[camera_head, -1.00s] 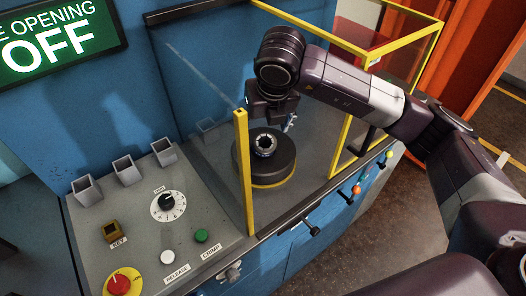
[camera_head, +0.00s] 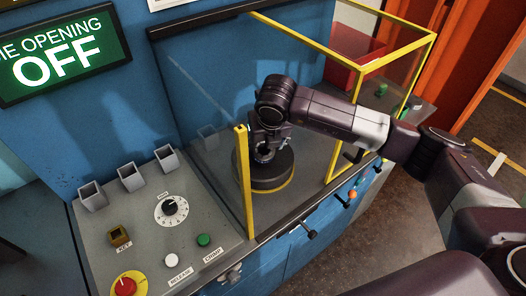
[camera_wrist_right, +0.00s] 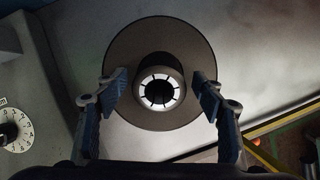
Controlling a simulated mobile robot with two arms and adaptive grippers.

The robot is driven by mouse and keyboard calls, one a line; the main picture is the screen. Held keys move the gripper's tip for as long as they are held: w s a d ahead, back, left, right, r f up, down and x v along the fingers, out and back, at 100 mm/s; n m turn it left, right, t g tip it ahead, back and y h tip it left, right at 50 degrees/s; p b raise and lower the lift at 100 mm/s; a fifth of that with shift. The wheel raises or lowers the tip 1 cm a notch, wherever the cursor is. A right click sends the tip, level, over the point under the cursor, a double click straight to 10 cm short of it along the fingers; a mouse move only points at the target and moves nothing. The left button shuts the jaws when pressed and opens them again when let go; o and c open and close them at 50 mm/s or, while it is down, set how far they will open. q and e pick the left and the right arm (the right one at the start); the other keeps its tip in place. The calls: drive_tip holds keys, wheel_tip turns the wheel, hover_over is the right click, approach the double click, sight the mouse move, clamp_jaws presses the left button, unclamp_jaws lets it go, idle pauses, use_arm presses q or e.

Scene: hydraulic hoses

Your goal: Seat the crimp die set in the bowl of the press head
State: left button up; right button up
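The press head (camera_head: 272,174) is a dark round drum with a yellow band low on its side, standing on the grey deck. The wrist view shows its broad round top (camera_wrist_right: 132,52). At its middle is the crimp die set (camera_wrist_right: 171,78), a ring of pale segments around a dark hole; I cannot tell how deep it sits. The die set (camera_head: 263,155) is partly hidden by my gripper in the head view. My right gripper (camera_wrist_right: 162,92) is open above the press head, one finger each side of the die set, with gaps showing. My left gripper is out of view.
A yellow post (camera_head: 244,180) stands close left of the press head, and a yellow-framed guard (camera_head: 345,50) is to the right. The control panel (camera_head: 140,215) with dial, buttons and square holders is at left. A blue wall (camera_head: 230,60) rises behind.

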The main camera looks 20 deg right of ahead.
drive_tip(key=c, duration=1.5)
drive_tip(key=shift+w+r, duration=0.1)
drive_tip(key=shift+r, duration=0.05)
clamp_jaws()
